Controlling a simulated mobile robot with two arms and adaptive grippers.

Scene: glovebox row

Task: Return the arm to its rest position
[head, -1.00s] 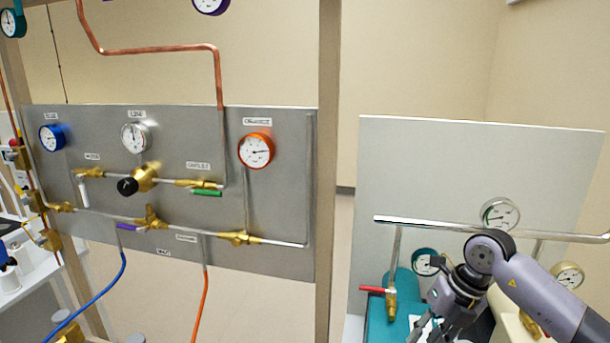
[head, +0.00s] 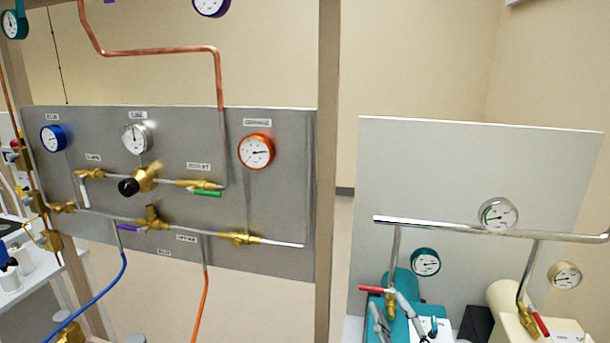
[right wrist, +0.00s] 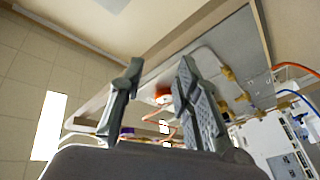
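My right gripper (head: 395,312) shows only by its grey fingers at the bottom edge of the head view, in front of the teal cylinder (head: 402,284) and just below a red-handled valve (head: 390,298). In the right wrist view its two fingers (right wrist: 158,95) stand apart with nothing held between them. I cannot tell from the head view whether the fingers touch anything. The rest of the right arm is out of the head view. My left gripper is not in view.
A grey panel (head: 75,130) with gauges, brass valves and pipes stands at left, beside an upright post (head: 328,170). At right, a pale board (head: 430,170) backs a steel pipe (head: 450,225), a second red-handled valve (head: 541,322) and a cream cylinder (head: 502,296).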

